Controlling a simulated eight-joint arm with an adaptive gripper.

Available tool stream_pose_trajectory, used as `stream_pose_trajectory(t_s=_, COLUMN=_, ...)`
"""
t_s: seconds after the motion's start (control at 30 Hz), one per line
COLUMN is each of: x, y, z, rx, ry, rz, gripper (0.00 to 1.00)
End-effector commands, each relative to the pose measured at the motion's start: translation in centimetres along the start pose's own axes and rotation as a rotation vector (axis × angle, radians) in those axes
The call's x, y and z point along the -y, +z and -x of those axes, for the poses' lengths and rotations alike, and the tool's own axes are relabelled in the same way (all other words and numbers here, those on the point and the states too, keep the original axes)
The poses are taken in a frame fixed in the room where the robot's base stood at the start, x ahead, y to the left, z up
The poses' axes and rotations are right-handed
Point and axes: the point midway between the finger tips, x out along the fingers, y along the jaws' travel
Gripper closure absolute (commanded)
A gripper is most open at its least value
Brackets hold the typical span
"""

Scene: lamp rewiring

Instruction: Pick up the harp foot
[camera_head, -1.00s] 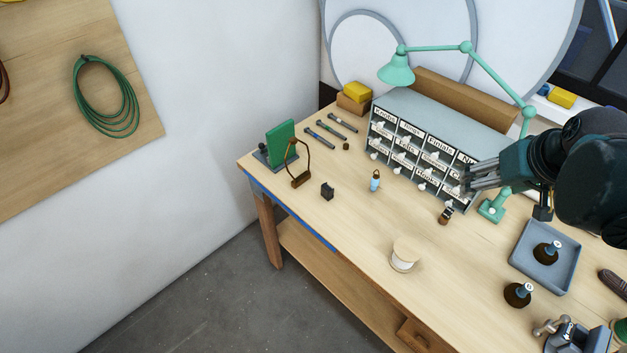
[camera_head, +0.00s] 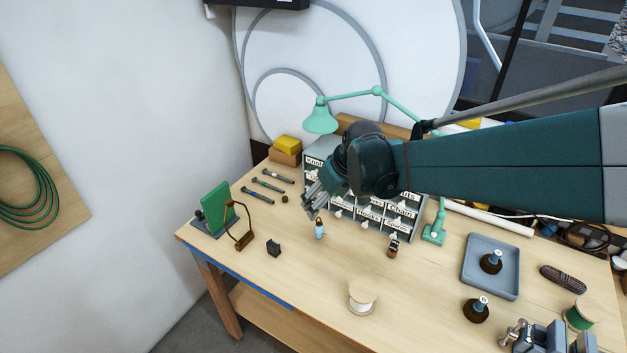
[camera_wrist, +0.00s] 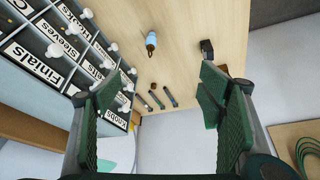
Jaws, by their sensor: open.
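A brown harp-shaped wire loop (camera_head: 233,219) stands upright on a brown foot block (camera_head: 244,241) at the table's left, before a green panel. I take this block as the harp foot. In the wrist view, a brown patch beside my right finger may be the same block, mostly hidden. My gripper (camera_head: 312,197) is above the table in front of the drawer cabinet, right of the foot and apart from it. In the wrist view my gripper (camera_wrist: 161,98) has its green-padded fingers wide apart, with nothing between them.
A black block (camera_head: 274,248) stands right of the foot. A blue-bodied piece (camera_head: 320,231) stands below my gripper. The labelled drawer cabinet (camera_head: 405,219) is close behind my arm. Several slim tools (camera_head: 258,195) lie behind the foot. A cream spool (camera_head: 362,298) stands at the front, with bare table left of it.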

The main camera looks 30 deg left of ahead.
Motion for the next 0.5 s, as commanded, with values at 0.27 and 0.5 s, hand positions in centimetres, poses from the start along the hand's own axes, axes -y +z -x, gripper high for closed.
stream_pose_trajectory(t_s=0.27, x=5.3, y=-4.1, z=-6.5, rx=0.011, ry=-0.061, rz=0.12, gripper=0.32)
stream_pose_trajectory(t_s=0.5, x=10.5, y=-6.8, z=-12.1, rx=0.02, ry=-0.113, rz=0.224, gripper=0.32)
